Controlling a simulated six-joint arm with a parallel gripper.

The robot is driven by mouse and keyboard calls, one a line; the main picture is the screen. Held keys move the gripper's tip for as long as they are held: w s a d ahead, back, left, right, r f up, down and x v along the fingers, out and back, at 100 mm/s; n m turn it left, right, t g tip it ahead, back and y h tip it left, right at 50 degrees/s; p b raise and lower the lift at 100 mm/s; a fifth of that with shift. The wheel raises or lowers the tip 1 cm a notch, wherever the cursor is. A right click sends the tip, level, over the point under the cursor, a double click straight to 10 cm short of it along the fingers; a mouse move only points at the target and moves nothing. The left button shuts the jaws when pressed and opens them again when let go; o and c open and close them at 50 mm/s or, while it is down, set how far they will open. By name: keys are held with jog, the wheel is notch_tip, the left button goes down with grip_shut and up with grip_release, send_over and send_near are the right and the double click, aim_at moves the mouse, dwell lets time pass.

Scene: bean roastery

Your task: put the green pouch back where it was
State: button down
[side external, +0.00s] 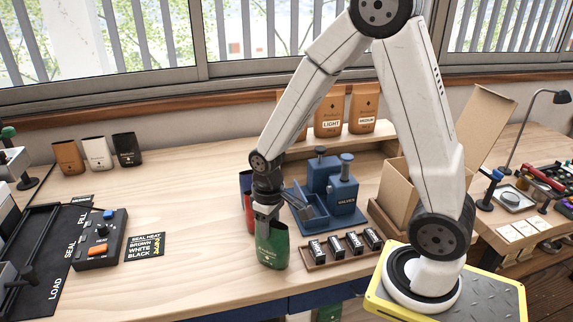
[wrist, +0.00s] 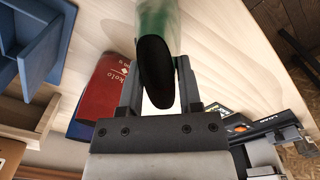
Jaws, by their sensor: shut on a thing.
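The green pouch (side external: 272,247) hangs upright below my gripper (side external: 266,208) in the side view, near the front middle of the bench. Whether its base touches the bench I cannot tell. In the wrist view the green pouch (wrist: 157,22) shows its dark open mouth between the fingers of my gripper (wrist: 158,80), which is shut on it. A red pouch (wrist: 104,84) and a blue pouch (wrist: 77,129) lie close together to the left in the wrist view. In the side view the red pouch (side external: 246,190) is partly hidden behind my gripper.
A blue machine (side external: 343,190) and a wooden tray (side external: 315,262) of small dark blocks stand right of the pouch. A cardboard box (side external: 400,190) is farther right. A sealer control box (side external: 100,245) sits left. Brown, white and black pouches (side external: 97,152) stand back left.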

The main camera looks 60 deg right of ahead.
jog(key=shift+f, duration=0.15)
jog(key=shift+c, duration=1.4)
grip_release()
notch_tip(320, 180, up, 12)
jog(key=s+a+f+t, duration=0.2)
jog(key=s+f, duration=0.2)
jog(key=f, duration=0.3)
jog(key=shift+s+a+t, duration=0.25)
jog(key=shift+a+t, duration=0.05)
jog(key=shift+f, duration=0.1)
